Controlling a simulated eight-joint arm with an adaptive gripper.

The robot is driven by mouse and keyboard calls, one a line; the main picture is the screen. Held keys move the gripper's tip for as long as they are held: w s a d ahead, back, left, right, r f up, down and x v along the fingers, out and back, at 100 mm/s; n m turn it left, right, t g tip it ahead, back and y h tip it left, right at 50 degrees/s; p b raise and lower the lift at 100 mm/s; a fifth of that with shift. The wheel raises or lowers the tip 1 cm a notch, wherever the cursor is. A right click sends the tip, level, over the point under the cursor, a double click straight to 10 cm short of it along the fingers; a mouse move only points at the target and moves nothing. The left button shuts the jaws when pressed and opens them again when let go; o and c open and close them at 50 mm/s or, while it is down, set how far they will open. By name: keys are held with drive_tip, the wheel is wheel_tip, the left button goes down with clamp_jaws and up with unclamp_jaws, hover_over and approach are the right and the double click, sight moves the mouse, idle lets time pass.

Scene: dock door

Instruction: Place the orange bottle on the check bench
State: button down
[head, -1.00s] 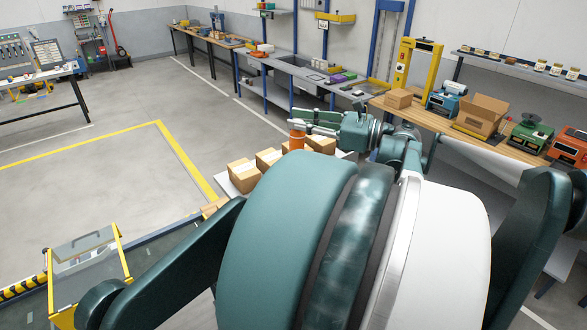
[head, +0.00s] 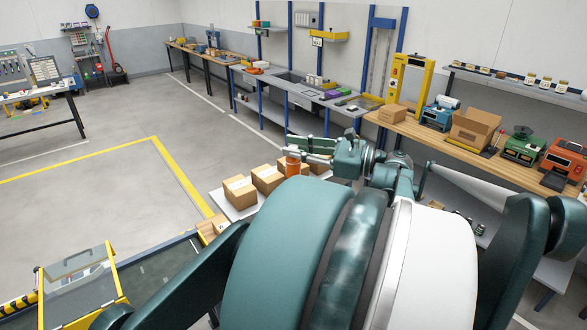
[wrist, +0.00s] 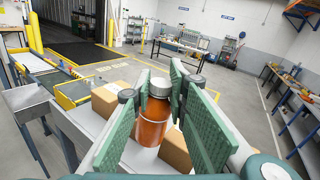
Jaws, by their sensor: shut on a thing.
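My gripper (head: 300,155) is shut on the orange bottle (head: 292,166) and holds it upright above a light table with boxes. In the wrist view the bottle (wrist: 152,122) has a grey cap and stands between the two green finger pads, which partly cover its sides. A grey bench with blue posts (head: 318,98) runs along the back wall, and a wooden-topped bench (head: 455,142) continues to its right. No readable label tells which is the check bench. Both are beyond the gripper, and the bottle is apart from them.
Cardboard boxes (head: 240,191) stand on the light table (head: 222,204) below the gripper. A yellow frame (head: 408,80), an open carton (head: 473,130) and machines crowd the wooden bench. Open floor (head: 90,160) lies left.

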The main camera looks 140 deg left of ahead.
sight(295, 166)
drive_tip(key=shift+f, duration=1.25)
drive_tip(key=shift+f, duration=1.85)
drive_tip(key=shift+f, duration=0.2)
drive_tip(key=c, duration=2.2)
unclamp_jaws()
drive_tip(key=shift+c, duration=0.2)
drive_tip(key=shift+r, duration=0.2)
drive_tip(key=shift+w+a, duration=0.1)
drive_tip(key=v, duration=1.1)
drive_tip(key=shift+w+a+b, duration=0.2)
drive_tip(key=shift+w+b, duration=0.1)
drive_tip(key=shift+b, duration=0.15)
